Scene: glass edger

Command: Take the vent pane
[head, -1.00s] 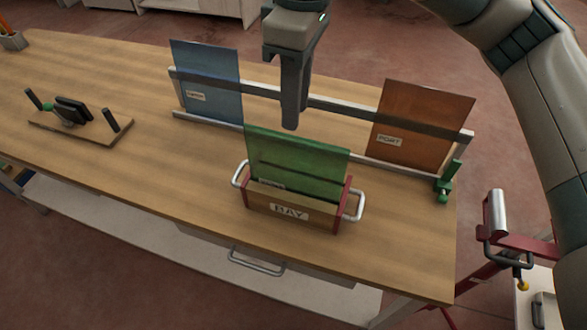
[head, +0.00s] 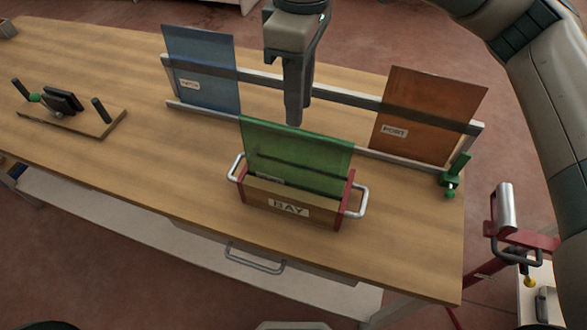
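A green translucent pane (head: 297,150) stands upright in a wooden box (head: 262,202) marked BAY; its own label is partly hidden by the box front. A blue pane (head: 205,58) and an orange-brown pane (head: 430,105) labelled PORT stand in a rack behind it. The blue pane's label is too small to read surely, and I read VENT on no pane. My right gripper (head: 293,118) points down by the green pane's top edge, with no pane visibly held. Its fingers overlap from this side, so their opening is unclear. My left gripper is out of view.
The metal rack rail (head: 330,93) runs behind the box, with a green clamp (head: 453,177) at its right end. The box has metal handles on both sides. A wooden stand (head: 85,125) with dark pads sits left. The tabletop (head: 140,165) between is clear.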

